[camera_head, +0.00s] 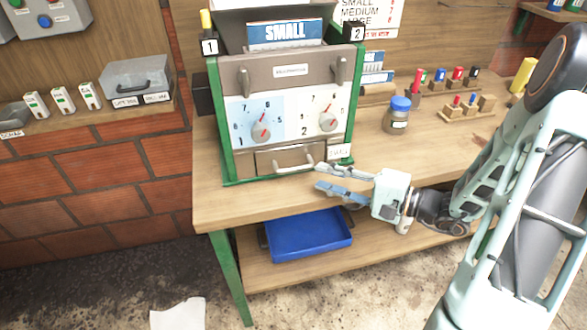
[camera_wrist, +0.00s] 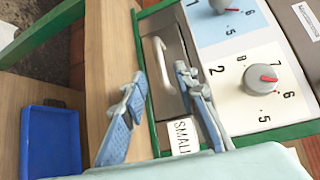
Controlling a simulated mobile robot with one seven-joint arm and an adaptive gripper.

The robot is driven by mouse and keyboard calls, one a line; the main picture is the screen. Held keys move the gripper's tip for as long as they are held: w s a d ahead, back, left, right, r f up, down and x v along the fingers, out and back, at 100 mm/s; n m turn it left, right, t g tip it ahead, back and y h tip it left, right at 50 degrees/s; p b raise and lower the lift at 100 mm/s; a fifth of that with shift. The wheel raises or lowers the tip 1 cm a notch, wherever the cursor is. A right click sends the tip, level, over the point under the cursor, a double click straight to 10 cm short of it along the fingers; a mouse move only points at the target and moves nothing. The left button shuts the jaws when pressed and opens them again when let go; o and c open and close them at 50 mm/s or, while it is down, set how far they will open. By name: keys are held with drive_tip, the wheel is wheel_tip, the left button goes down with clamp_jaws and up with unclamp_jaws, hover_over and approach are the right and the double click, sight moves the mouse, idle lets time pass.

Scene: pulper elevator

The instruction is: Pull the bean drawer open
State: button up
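The bean drawer (camera_head: 280,157) is a grey-brown panel low on the front of the green-framed machine (camera_head: 250,80). It looks shut. Its pale bar handle (camera_head: 296,168) sticks out at the front. In the wrist view the drawer (camera_wrist: 174,40) and its handle (camera_wrist: 162,66) lie beyond my fingertips. My gripper (camera_head: 318,177) is open, just right of the handle, with its fingers pointing left. In the wrist view my gripper (camera_wrist: 161,84) has its two fingers apart, and the handle lines up with the gap between them. I cannot tell whether a finger touches it.
The wooden workbench (camera_head: 225,205) has a clear strip in front of the machine. A blue tray (camera_head: 308,235) sits on the lower shelf. A small SMALL label (camera_head: 339,151) is right of the drawer. A blue-capped jar (camera_head: 396,117) stands farther right.

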sight(299, 170)
drive_tip(key=x, duration=0.8)
drive_tip(key=shift+w+a, duration=0.2)
drive_tip(key=shift+a, duration=0.15)
clamp_jaws()
